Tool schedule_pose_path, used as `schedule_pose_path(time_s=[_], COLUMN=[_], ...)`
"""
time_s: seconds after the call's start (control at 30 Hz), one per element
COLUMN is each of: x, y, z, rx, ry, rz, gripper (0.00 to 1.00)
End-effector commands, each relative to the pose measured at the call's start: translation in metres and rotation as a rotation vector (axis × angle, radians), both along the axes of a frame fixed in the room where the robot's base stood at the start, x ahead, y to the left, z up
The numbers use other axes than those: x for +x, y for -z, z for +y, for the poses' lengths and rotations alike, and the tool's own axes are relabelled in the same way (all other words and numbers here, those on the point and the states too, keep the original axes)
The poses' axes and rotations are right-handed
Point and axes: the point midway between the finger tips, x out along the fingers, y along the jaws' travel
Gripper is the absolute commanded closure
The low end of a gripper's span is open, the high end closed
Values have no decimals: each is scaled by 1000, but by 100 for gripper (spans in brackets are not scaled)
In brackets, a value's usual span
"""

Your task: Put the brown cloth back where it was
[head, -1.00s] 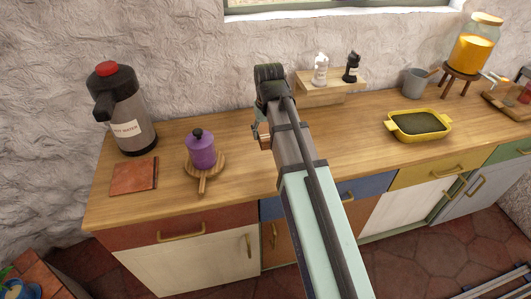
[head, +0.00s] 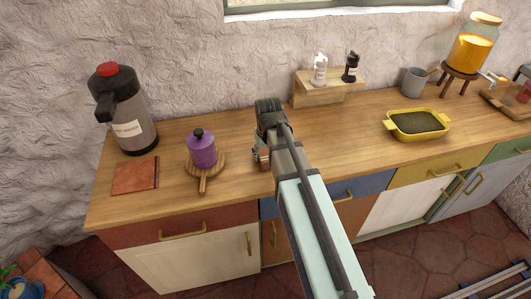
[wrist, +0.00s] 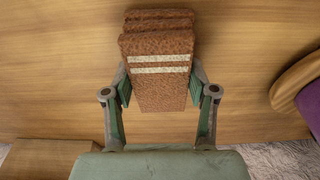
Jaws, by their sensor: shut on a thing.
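The brown cloth (wrist: 160,88) is folded, with pale stripes across it. In the wrist view it sits between the two fingers of my gripper (wrist: 160,92), which is shut on it. In the head view my arm covers most of the gripper (head: 257,153), and only a small part of the cloth (head: 265,157) shows beside it. The cloth is over the wooden counter, right of the purple canister. I cannot tell whether it touches the counter top.
A purple canister (head: 202,152) stands on a round wooden board (head: 203,184) to the left. A brown square tile (head: 135,177) and a flask (head: 124,115) are further left. A wooden riser (head: 319,92) stands behind, and a yellow dish (head: 447,126) is right. Counter between is clear.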

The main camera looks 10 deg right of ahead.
Motion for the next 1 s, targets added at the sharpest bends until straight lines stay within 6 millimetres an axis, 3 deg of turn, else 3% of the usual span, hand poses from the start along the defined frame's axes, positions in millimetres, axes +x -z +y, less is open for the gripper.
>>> schedule_pose_path(time_s=[0.33,0.37,0.4,0.43,0.77,1.0], x=[0,0,0,0,0,-1], y=[3,3,3,3,2,-13], z=[0,0,0,0,0,0], rx=[0,0,0,0,0,0], ry=[0,0,0,0,0,0], rz=[0,0,0,0,0,-2], gripper=[75,36,21,18,18,18])
